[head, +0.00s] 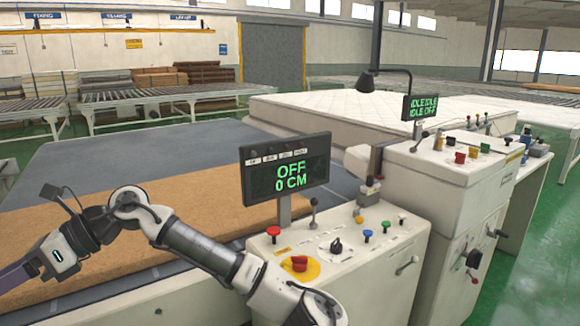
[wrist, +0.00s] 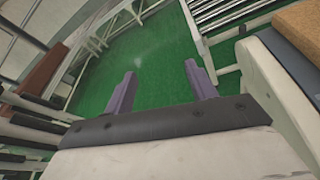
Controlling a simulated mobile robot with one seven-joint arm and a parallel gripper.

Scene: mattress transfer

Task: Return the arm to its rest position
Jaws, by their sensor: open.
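My arm (head: 195,246) reaches across the head view from the lower middle to the left edge, passing over the brown foam slab (head: 150,204). The gripper's purple part runs off the left edge of the head view, so its fingertips are hidden there. In the wrist view my gripper (wrist: 160,82) shows two purple fingers spread apart with nothing between them. Green floor lies below and beyond the fingers.
A control console (head: 345,262) with a screen (head: 285,170) reading "OFF 0 CM" stands close to my arm. A second console (head: 455,165) and a white mattress (head: 340,112) are behind it. Roller conveyors (head: 140,98) stand at the back left. Green floor (head: 530,265) is open at right.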

